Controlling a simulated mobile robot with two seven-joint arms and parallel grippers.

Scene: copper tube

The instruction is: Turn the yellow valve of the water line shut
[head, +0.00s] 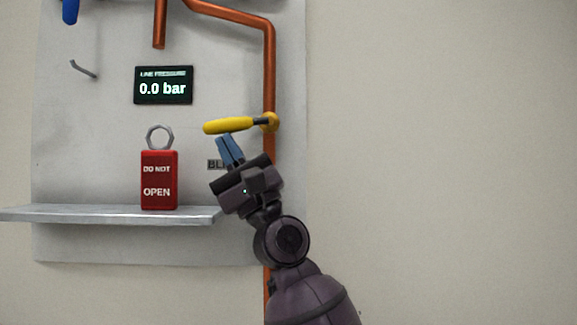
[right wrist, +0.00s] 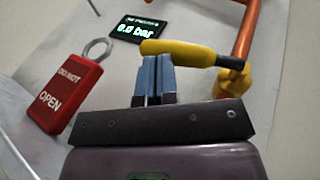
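The yellow valve (head: 229,126) has a long yellow handle lying nearly level, pointing left from its hub on the vertical copper pipe (head: 269,75). The handle lies across the pipe. My right gripper (head: 230,148) is just below the handle, its blue fingertips at the handle's underside. In the right wrist view, the fingers (right wrist: 153,75) are close together with nothing visible between them, and the yellow handle (right wrist: 178,52) passes just beyond the tips. I cannot tell whether they touch it. My left gripper is not in view.
A display (head: 163,85) reads 0.0 bar. A red "DO NOT OPEN" tag with a metal ring (head: 159,180) stands on a grey shelf (head: 100,214). A hook (head: 83,69) and a blue handle (head: 70,10) are at upper left. The wall at right is bare.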

